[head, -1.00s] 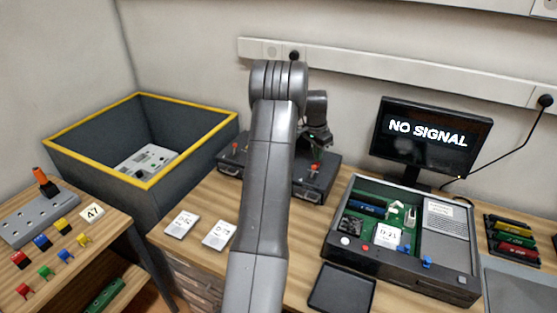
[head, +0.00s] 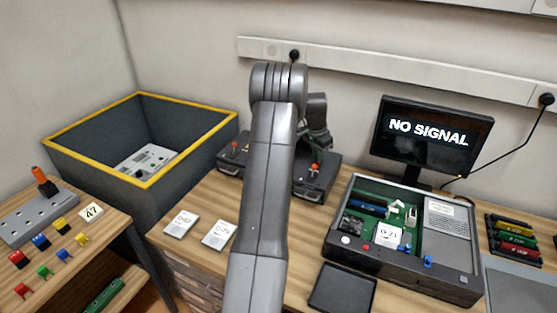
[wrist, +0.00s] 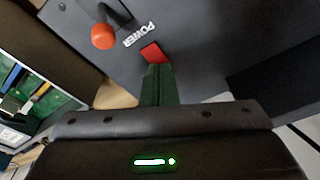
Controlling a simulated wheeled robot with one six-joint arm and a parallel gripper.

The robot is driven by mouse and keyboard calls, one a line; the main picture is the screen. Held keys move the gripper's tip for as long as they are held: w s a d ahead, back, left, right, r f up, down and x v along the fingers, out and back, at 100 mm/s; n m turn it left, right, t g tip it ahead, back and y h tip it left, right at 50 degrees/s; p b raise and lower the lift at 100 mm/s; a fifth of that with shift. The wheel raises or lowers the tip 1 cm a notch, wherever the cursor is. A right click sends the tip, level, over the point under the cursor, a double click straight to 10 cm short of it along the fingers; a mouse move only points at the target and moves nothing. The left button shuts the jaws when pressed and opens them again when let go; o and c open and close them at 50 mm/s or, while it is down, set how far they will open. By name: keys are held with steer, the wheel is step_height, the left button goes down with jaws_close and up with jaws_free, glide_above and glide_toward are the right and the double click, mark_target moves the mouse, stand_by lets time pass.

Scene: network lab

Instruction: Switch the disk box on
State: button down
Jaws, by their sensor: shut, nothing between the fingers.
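A dark grey box (head: 312,190) with a red-knobbed lever stands on the bench just right of my arm. A similar dark unit (head: 232,166) with a red knob shows left of my arm; my arm hides what lies between them. In the wrist view, a dark grey panel (wrist: 200,45) carries a lever with an orange-red knob (wrist: 103,36), a POWER label (wrist: 139,34) and a small red patch (wrist: 153,52). My gripper (wrist: 157,70) is shut and empty, its tips beside the red patch, right of the knob. I cannot tell whether they touch the panel.
An open computer case (head: 400,285) and a black tray (head: 342,288) are to the right. The monitor (head: 432,135) reads NO SIGNAL. A yellow-rimmed bin (head: 95,190) stands left. Two white cards (head: 180,223) lie on the bench's front left.

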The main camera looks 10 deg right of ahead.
steer(key=shift+f, duration=0.3)
steer(key=shift+r, duration=0.15)
step_height(320, 180, up, 7)
steer(key=p, duration=0.4)
stand_by(0.4)
step_height(320, 180, down, 7)
steer(key=b, duration=0.4)
steer(key=shift+f, duration=0.2)
steer(key=shift+r, duration=0.1)
